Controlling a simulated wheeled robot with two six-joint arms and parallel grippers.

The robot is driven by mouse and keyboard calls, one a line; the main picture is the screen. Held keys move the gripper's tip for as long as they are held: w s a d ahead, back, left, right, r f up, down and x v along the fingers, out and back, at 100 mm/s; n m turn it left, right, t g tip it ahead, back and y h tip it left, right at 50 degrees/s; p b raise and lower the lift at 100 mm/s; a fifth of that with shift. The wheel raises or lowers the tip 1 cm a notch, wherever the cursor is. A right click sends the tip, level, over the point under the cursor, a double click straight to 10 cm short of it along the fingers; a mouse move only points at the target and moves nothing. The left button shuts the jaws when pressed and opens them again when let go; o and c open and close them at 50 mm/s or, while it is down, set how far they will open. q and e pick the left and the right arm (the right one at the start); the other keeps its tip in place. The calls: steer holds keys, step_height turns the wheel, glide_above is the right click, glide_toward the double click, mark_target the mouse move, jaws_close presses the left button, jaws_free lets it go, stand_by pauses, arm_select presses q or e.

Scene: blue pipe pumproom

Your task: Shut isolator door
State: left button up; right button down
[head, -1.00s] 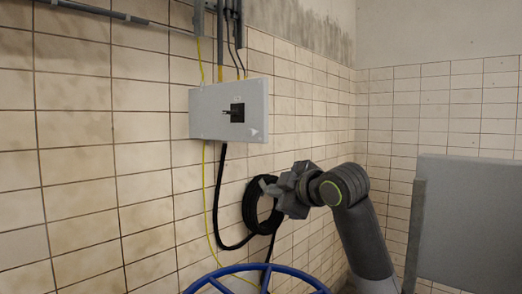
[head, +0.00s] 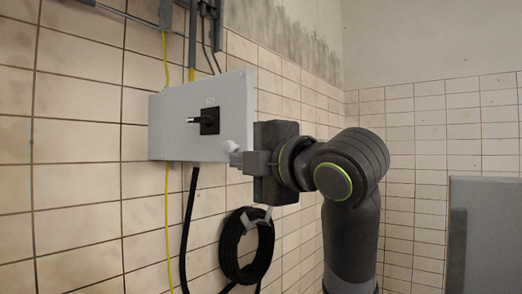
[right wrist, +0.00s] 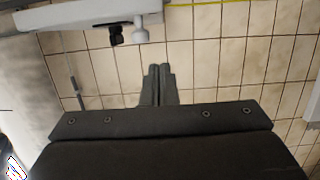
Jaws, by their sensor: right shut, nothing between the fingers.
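The isolator is a grey wall box. Its grey door (head: 178,130) carries a black rotary handle (head: 209,121) and a pale knob (head: 231,146) near the lower right corner. The door stands at an angle to the wall, its right edge swung out toward me. My right gripper (head: 238,158) is shut and empty, its fingertips close by the knob and lower right corner; contact cannot be told. In the right wrist view, the shut fingers (right wrist: 157,70) point toward the door's edge (right wrist: 85,14) and the knob (right wrist: 140,32). My left gripper is not in view.
A coiled black hose (head: 230,256) hangs on the tiled wall below my right gripper. A yellow cable (head: 168,225) and a black cable (head: 188,220) run down below the box. A grey panel (head: 490,235) stands at the right.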

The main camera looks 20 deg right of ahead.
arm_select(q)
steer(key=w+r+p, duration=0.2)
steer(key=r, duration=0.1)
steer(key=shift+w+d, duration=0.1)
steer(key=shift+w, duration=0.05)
arm_select(e)
steer(key=w, duration=0.1)
steer(key=w+d, duration=0.1)
steer(key=w, duration=0.1)
steer(key=w+d, duration=0.1)
steer(key=w, duration=0.1)
steer(key=shift+w, duration=0.2)
